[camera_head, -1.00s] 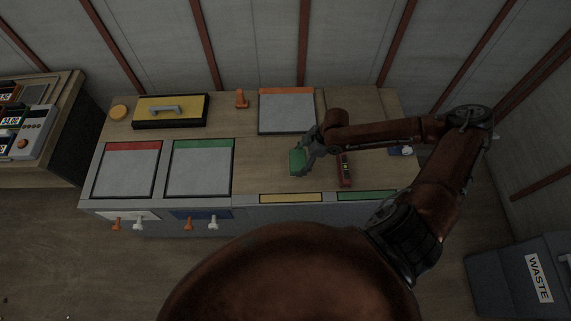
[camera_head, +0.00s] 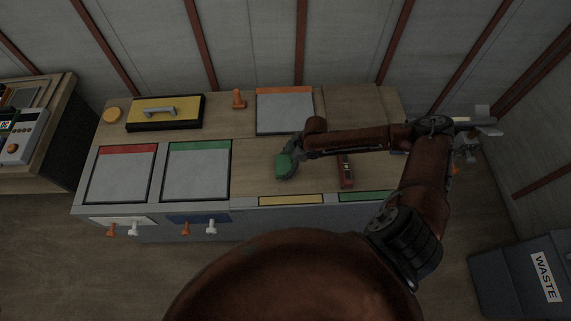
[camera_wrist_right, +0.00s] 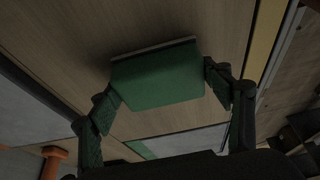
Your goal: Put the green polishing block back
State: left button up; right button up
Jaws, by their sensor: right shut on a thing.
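The green polishing block (camera_head: 283,165) is at the tip of my right gripper (camera_head: 292,166), over the wooden worktop (camera_head: 252,180). In the right wrist view the green block (camera_wrist_right: 158,80) sits between the two fingers of the right gripper (camera_wrist_right: 165,95), which is shut on it. A thin pale layer shows along the block's far edge. I cannot tell how high the block is above the wood. A lid-like panel with a green strip (camera_head: 197,173) lies left of the block. My left gripper is not in view.
A red-strip panel (camera_head: 121,175) lies at the left and an orange-strip panel (camera_head: 285,112) at the back. A yellow case (camera_head: 166,112), an orange cone-like piece (camera_head: 239,99) and a small red tool (camera_head: 345,171) are on the worktop. A waste bin (camera_head: 515,285) stands lower right.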

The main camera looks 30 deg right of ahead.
jog(key=o, duration=1)
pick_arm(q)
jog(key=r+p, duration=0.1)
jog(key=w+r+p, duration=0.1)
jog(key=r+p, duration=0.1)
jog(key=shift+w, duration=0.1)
pick_arm(e)
jog(key=v, duration=1.2)
jog(key=shift+a, duration=0.1)
